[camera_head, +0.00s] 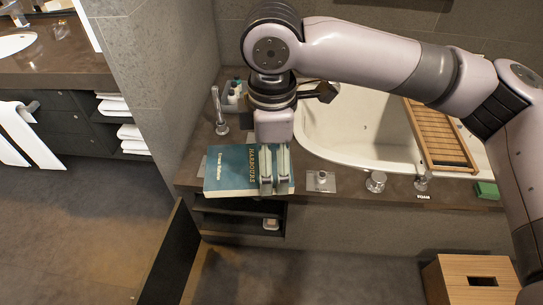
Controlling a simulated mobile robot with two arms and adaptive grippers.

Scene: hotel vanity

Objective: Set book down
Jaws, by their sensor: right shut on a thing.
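A teal book (229,170) with lettering on its cover lies level at the front left corner of the brown tub surround (352,187). My right gripper (275,184) points down over the book's right part and is shut on it, its fingers covering some of the cover. I cannot tell whether the book's underside touches the surround. My left gripper is not in view.
A white bathtub (360,125) with a wooden rack (440,138) lies behind. A chrome faucet (219,112) and several small bottles (236,92) stand behind the book. Knobs (375,181) and a green box (487,190) sit along the front edge.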

